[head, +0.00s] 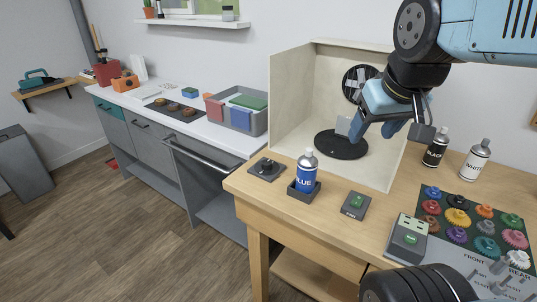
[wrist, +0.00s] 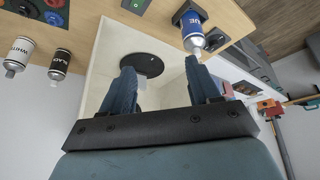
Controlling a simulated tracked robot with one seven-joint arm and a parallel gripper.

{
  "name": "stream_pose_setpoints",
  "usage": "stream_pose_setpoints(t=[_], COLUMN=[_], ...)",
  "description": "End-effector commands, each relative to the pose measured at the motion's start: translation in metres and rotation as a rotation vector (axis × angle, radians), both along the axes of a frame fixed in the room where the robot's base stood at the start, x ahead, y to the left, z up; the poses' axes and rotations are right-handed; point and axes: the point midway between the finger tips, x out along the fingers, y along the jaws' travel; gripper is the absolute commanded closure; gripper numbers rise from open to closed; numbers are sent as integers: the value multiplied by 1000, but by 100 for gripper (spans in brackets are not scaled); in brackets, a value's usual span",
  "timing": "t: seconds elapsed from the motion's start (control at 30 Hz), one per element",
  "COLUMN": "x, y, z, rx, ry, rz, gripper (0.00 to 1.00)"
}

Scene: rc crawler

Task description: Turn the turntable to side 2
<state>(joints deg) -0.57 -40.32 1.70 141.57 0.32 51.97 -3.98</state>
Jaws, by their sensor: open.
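The turntable (head: 340,150) is a black disc on the floor of a cream spray booth (head: 300,105); it also shows in the wrist view (wrist: 141,64). A small pale grey piece (head: 343,126) stands at its far side, partly covered by my gripper in the head view. A dark knob on a square base (head: 267,168) sits on the bench in front of the booth, left of the blue can. No side number is legible. My gripper (head: 372,130) is open and hangs over the booth, above and right of the disc; its two fingers (wrist: 161,75) are apart.
A blue spray can (head: 306,172) stands in a black holder near the bench edge, beside a green button box (head: 356,204). Black (head: 436,148) and white (head: 475,160) cans stand right of the booth. A gear mat (head: 470,225) lies at right. The booth walls enclose the disc.

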Motion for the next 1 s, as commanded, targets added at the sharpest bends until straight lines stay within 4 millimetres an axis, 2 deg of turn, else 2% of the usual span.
stream_pose_setpoints(t=[0.27,0.47,0.8,1.0], x=[63,111,188,223], y=[32,61,122,158], z=[3,-5,-42,-72], rx=[-182,-292,-420,-452], ry=[111,186,277,299], rz=[427,776,1392,1714], gripper=[39,39,39,39])
